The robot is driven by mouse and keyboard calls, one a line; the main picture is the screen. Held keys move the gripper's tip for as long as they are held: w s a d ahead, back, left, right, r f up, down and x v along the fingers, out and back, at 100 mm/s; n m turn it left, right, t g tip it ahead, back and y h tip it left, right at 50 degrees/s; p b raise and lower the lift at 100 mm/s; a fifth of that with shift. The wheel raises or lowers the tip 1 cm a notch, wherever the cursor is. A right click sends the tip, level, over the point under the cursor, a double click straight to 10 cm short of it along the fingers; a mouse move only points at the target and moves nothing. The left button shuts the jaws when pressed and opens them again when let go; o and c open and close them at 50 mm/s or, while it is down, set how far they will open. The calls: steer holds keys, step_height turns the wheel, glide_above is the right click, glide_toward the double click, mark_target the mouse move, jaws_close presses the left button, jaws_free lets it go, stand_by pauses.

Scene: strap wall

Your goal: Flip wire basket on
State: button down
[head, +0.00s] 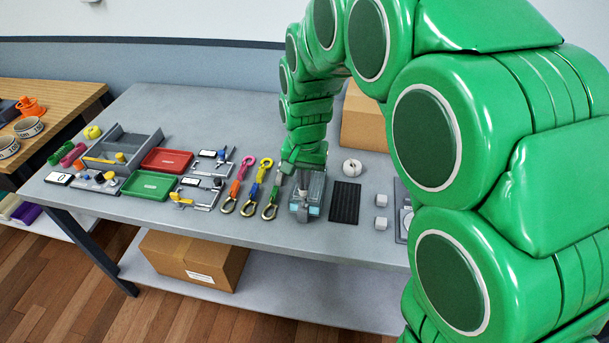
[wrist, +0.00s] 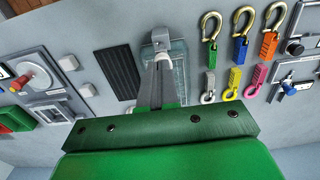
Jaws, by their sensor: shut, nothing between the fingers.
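A grey, see-through box-like fixture (head: 314,186) stands on the table under my gripper (head: 301,190) in the head view. It may be the wire basket, but I cannot make out wires. In the wrist view the fixture (wrist: 178,52) lies behind my gripper (wrist: 161,42), whose fingers reach across its middle. The fingers are shut and hold nothing. They cover much of the fixture, so any switch or lever on it is hidden. I cannot tell whether the fingertips touch it.
Several coloured straps with hooks (head: 250,195) lie left of the fixture. A black ribbed pad (head: 345,202), a white round piece (head: 352,167) and small white cubes (head: 381,223) are on its right. Red (head: 166,161) and green trays (head: 149,185) are farther left. A cardboard box (head: 363,122) stands behind.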

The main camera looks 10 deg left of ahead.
mark_target(305, 195)
steer(key=shift+f, duration=2.25)
step_height(305, 195, up, 14)
steer(key=shift+r, duration=0.2)
steer(key=shift+d, duration=0.1)
